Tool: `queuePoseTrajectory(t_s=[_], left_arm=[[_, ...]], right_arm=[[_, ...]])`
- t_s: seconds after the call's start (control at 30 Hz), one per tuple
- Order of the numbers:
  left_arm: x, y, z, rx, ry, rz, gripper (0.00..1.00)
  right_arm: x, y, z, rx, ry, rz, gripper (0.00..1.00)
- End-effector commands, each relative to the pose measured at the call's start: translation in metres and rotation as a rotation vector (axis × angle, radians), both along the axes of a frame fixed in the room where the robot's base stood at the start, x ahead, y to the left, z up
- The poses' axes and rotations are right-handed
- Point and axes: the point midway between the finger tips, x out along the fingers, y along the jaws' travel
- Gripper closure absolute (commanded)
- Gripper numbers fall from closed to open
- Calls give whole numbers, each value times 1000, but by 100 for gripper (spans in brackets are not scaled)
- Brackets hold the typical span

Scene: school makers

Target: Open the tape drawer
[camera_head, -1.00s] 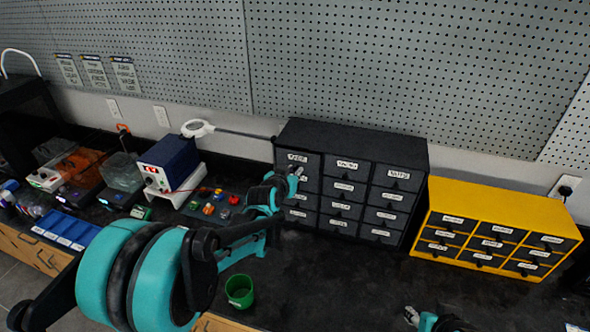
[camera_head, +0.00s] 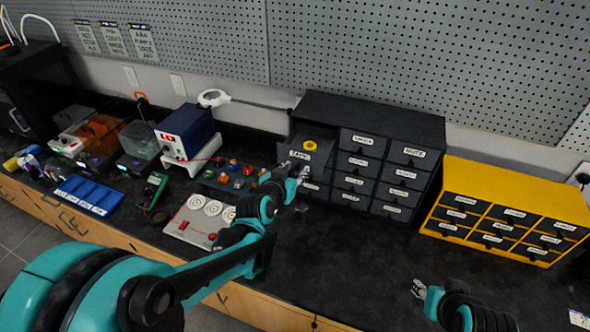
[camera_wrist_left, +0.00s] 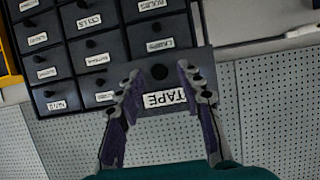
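The tape drawer (camera_head: 300,155) is the top left drawer of the black cabinet (camera_head: 375,118). It stands pulled out, and a yellow ring-shaped thing (camera_head: 309,146) shows inside it. My left gripper (camera_head: 296,171) is in front of the drawer front. In the left wrist view the drawer front with its TAPE label (camera_wrist_left: 163,99) and dark round knob (camera_wrist_left: 159,71) lies between the two fingers. The fingers are spread, with gaps to the knob. My right gripper (camera_head: 418,290) is over the bench at the lower right, away from the cabinet; its finger gap is unclear.
A yellow drawer cabinet (camera_head: 510,187) stands right of the black one. A blue power supply (camera_head: 186,131), a button panel (camera_head: 235,178) and a white dial box (camera_head: 198,219) stand to the left. The bench in front of the black cabinet is largely clear.

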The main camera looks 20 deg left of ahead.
Motion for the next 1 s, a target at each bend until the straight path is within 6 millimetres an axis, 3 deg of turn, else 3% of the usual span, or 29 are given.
queuePoseTrajectory(t_s=[0.37, 1.0], left_arm=[[-7, 0, 3, 1, 1, 0, 63], [-92, 3, 38, -1, 1, 1, 63]], right_arm=[[0, 0, 0, 0, 0, 0, 60], [0, 0, 0, 0, 0, 0, 60]])
